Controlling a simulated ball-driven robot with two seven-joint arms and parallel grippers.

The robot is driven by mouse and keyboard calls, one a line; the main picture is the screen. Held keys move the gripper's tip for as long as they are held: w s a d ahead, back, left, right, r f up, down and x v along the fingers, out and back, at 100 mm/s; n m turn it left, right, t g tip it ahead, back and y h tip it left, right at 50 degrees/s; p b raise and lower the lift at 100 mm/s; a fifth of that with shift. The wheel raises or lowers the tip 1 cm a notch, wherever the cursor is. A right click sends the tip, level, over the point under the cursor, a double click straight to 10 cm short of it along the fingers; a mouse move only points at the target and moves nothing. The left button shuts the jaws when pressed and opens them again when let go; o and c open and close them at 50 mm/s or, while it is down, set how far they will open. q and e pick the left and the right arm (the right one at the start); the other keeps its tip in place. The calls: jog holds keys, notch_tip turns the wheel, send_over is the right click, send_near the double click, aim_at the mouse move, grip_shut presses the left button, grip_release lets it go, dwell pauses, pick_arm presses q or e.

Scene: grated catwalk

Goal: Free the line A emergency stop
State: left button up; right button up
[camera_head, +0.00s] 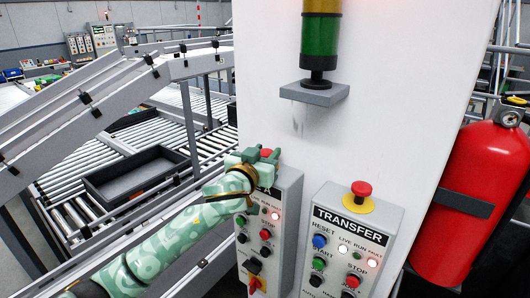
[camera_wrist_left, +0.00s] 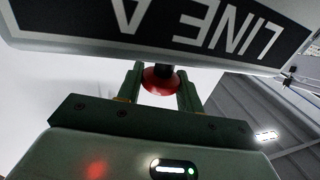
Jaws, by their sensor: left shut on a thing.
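The line A control box (camera_head: 287,205) is a grey panel on a white wall, with its lit buttons partly behind my left arm. Its red emergency stop (camera_head: 266,153) peeks out between the fingers of my left gripper (camera_head: 262,156) at the top of the box. In the left wrist view the red mushroom head (camera_wrist_left: 160,80) sits between the two green fingers of my left gripper (camera_wrist_left: 161,88), below the black LINE A label (camera_wrist_left: 190,25). My left gripper is shut on this head. My right gripper is not in view.
A TRANSFER box (camera_head: 325,195) with its own red stop (camera_head: 361,188) on a yellow collar stands close to the right. A stack light (camera_head: 320,40) on a grey bracket is above. A fire extinguisher (camera_head: 470,200) is at right. Roller conveyors with a dark tray (camera_head: 177,181) lie left.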

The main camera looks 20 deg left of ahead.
pick_arm(q)
jog(key=o, duration=1)
jog(key=shift+r, duration=0.35)
jog(key=shift+f, duration=0.1)
jog(key=s, duration=0.5)
jog(key=s+a+b, duration=0.1)
jog(key=s, duration=0.5)
jog(key=s+a+b, duration=0.1)
jog(key=s, duration=0.4)
jog(key=shift+s, duration=0.15)
jog(key=shift+f, duration=0.1)
